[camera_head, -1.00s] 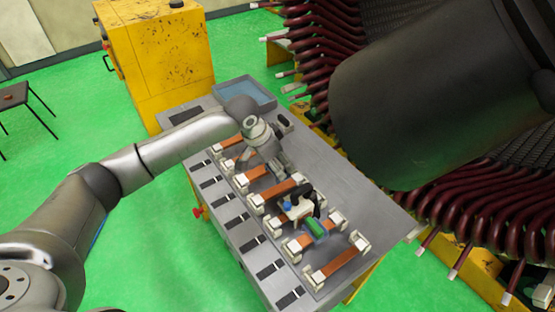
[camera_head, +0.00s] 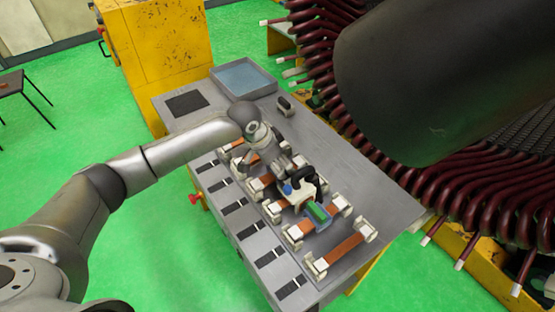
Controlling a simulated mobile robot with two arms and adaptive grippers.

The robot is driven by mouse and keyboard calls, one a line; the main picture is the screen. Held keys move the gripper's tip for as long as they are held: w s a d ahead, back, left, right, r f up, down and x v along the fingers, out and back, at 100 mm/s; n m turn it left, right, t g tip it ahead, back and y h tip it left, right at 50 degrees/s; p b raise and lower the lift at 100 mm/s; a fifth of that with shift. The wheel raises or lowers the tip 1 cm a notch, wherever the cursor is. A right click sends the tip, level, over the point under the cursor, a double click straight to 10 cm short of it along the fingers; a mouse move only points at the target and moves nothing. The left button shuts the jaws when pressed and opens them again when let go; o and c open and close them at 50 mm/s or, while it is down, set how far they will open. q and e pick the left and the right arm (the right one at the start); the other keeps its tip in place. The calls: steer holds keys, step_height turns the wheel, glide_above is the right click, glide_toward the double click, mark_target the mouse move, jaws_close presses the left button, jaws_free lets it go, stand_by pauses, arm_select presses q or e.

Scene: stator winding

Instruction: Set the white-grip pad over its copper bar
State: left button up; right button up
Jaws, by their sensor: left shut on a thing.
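Several copper bars lie across the grey bench (camera_head: 385,205), each between pairs of white end blocks. The nearest copper bar (camera_head: 340,249) is bare. My left gripper (camera_head: 306,184) reaches over the row from the left, its dark fingers shut on a small white part, which I take for the white grip (camera_head: 297,195), with a blue spot on its left. A green and blue block (camera_head: 318,212) sits just in front of it, over the second-nearest bar. I cannot tell whether the two are joined or what lies under the grip. My right gripper is out of view.
Dark pads (camera_head: 256,230) lie along the bench's left edge. A blue-lined tray (camera_head: 243,78) and a small dark item (camera_head: 286,105) are at the far end. The stator's dark red coils (camera_head: 410,180) crowd the right side. The bench's right strip is clear.

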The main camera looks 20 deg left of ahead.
arm_select(q)
steer(key=shift+f, duration=0.1)
steer(key=o, duration=1.2)
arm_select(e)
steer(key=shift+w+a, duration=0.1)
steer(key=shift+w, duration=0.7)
